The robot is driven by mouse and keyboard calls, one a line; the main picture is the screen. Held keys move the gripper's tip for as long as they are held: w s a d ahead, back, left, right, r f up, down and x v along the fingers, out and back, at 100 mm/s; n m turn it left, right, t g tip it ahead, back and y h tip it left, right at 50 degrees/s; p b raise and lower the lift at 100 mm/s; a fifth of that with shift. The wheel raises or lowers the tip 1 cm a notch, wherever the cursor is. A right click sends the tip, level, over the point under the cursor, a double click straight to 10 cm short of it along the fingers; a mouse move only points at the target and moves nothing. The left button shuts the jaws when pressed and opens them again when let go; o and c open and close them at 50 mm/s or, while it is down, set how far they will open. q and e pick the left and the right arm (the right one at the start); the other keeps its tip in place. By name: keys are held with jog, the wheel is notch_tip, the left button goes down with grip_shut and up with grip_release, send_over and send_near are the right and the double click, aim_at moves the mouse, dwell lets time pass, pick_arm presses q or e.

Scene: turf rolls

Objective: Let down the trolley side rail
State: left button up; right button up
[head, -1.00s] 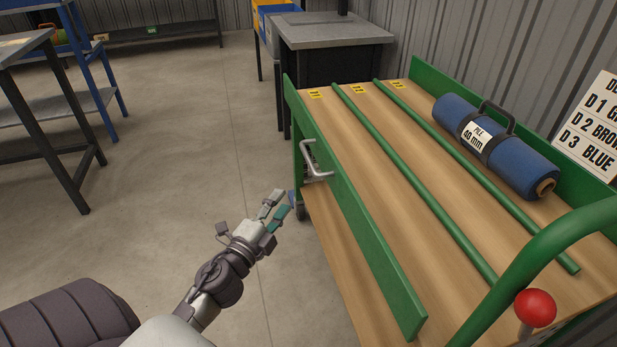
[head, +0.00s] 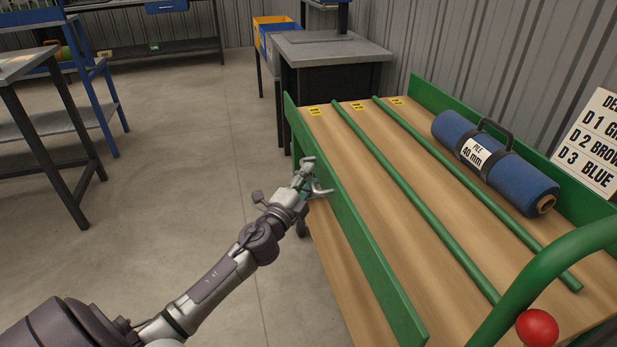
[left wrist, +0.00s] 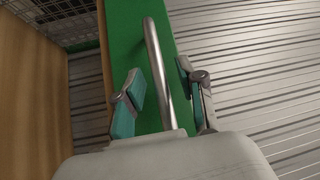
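The trolley's green side rail (head: 355,225) stands upright along the near left edge of the wooden deck. Its metal handle (head: 318,190) is on the outer face, partly hidden by my left gripper (head: 304,175) in the head view. In the left wrist view the handle (left wrist: 158,75) runs between the two teal-padded fingers of my left gripper (left wrist: 160,95). The fingers are apart, with visible gaps to the bar, so the gripper is open around it. The green rail (left wrist: 128,40) lies behind the handle. My right gripper is not in view.
A blue roll (head: 495,165) with a black carry handle lies on the deck's far right lane. Green divider bars (head: 415,200) split the deck. A red knob (head: 537,328) and green push bar stand at the near right. The floor (head: 180,180) left of the trolley is clear.

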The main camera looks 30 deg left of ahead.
pick_arm(q)
jog(key=shift+w, duration=0.15)
jog(key=shift+c, duration=0.2)
grip_shut()
